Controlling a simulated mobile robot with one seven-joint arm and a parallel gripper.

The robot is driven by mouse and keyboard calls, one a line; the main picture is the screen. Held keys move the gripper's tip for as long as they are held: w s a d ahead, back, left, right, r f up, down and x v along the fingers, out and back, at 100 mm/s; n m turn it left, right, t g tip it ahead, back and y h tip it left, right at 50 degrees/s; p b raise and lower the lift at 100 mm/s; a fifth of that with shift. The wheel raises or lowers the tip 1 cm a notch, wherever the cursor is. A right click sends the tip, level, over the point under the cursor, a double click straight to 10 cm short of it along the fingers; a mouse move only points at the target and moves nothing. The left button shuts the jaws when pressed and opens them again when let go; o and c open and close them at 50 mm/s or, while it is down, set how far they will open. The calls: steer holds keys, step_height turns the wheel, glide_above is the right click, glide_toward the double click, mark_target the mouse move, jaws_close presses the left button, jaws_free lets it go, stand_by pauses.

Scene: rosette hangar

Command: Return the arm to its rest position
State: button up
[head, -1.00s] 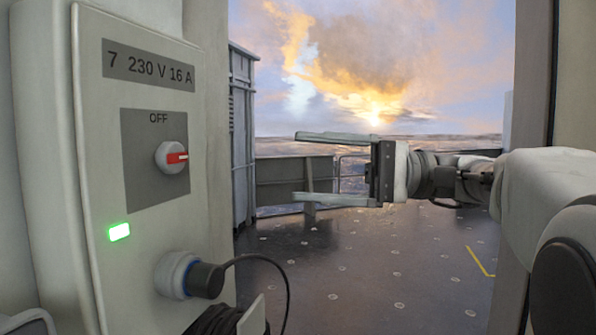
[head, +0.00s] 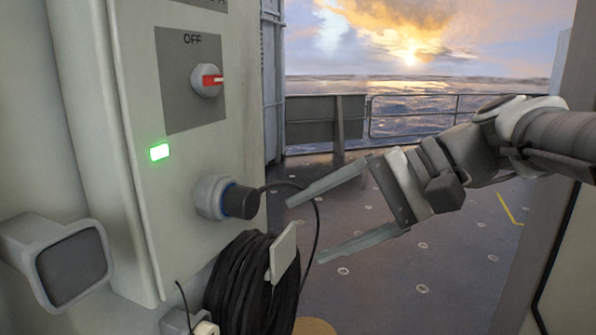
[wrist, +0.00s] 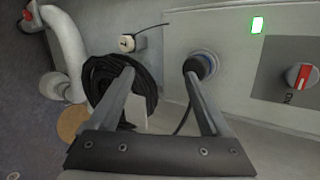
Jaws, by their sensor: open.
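My gripper (head: 331,219) is open, with nothing between its two fingers, in front of the deck and to the right of the wall box (head: 130,120). In the wrist view, my gripper (wrist: 160,82) points toward the box, with its fingers apart. A dark plug (head: 240,201) sits in the blue-ringed socket (head: 211,197) on the box, with a cable leading from it. In the wrist view the plug (wrist: 197,66) lies behind one fingertip. The red-handled switch (head: 207,80) is beside the OFF label, and a green lamp (head: 160,152) is lit.
A coiled black cable (head: 245,285) hangs below the socket, with a pale plate (head: 283,252) at its side. A grey box-shaped fitting (head: 70,262) juts out at the lower left. A door frame (head: 560,220) stands right. The deck (head: 430,255) beyond is open up to the railing.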

steer(key=s+d+f+n+t+h, duration=0.1)
steer(key=s+d+f+h, duration=0.3)
steer(key=f, duration=0.4)
steer(key=s+d+f+n+t+h, duration=0.2)
steer(key=s+d+f+n+h, duration=0.1)
steer(key=d+f+h, duration=0.3)
step_height(320, 180, down, 2)
steer(key=shift+s+d+f+n+t+h, duration=0.3)
steer(key=shift+s+h, duration=0.15)
steer(key=shift+h, duration=0.25)
steer(key=c, duration=0.5)
steer(key=shift+a+r, duration=0.1)
steer(key=shift+a, duration=0.1)
